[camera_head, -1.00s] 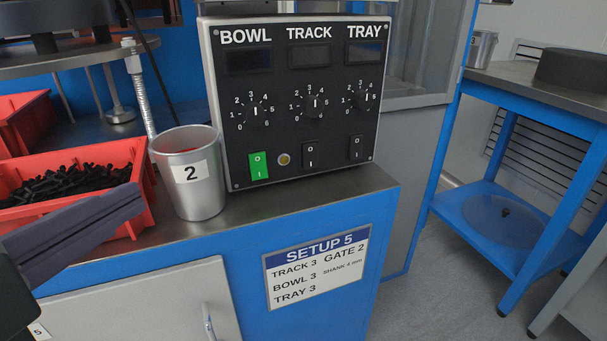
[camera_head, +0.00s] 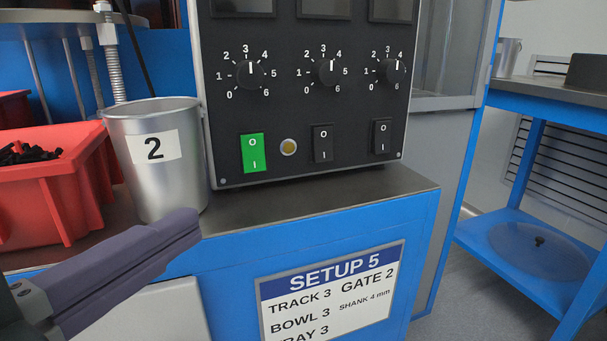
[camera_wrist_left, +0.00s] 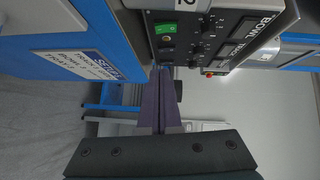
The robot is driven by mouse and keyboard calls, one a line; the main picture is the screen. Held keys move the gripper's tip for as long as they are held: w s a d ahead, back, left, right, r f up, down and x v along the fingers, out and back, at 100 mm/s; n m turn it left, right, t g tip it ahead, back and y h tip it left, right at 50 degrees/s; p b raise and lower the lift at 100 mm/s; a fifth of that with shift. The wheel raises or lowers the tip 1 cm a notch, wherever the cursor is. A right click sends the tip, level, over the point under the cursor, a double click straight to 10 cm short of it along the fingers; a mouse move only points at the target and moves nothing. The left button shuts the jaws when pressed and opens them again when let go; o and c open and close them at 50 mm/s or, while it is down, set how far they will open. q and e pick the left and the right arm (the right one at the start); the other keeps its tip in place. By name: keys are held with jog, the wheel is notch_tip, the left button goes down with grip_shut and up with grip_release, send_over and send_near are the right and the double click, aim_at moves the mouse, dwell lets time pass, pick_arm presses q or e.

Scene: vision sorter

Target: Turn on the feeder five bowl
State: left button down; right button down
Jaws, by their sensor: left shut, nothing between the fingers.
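The feeder controller (camera_head: 300,110) is a black panel with three dials and three rocker switches. The green rocker switch (camera_head: 253,153) is at the lower left, under the bowl dial (camera_head: 250,76); I cannot tell which way it is pressed. It also shows in the left wrist view (camera_wrist_left: 166,28). The black track (camera_head: 322,143) and tray (camera_head: 382,137) rockers are to its right. My left gripper (camera_head: 190,225) is shut and empty, below and left of the green switch, apart from the panel. In the left wrist view the purple fingers (camera_wrist_left: 160,75) lie together beside the panel.
A metal cup marked 2 (camera_head: 155,185) stands close left of the panel, above my fingers. A red bin (camera_head: 55,190) with black parts is further left. A Setup 5 label (camera_head: 325,295) is on the blue cabinet front. The counter strip before the panel is clear.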

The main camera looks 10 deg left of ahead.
pick_arm(q)
jog(key=b, duration=0.1)
send_near(259, 166)
jog(key=w+d, duration=0.2)
jog(key=d, duration=0.2)
jog(key=w, duration=0.1)
jog(key=w+a, duration=0.1)
jog(key=w+b, duration=0.1)
jog(key=shift+w+a+f, duration=0.15)
jog(key=shift+a+f, duration=0.25)
jog(key=shift+w+a, duration=0.3)
jog(key=shift+w, duration=0.05)
jog(key=shift+w+a+f+b, duration=0.15)
jog(key=shift+f+b, duration=0.1)
jog(key=shift+b, duration=0.4)
jog(key=shift+r+m+t, duration=0.1)
jog(key=shift+m+t, duration=0.2)
jog(key=shift+r, duration=0.1)
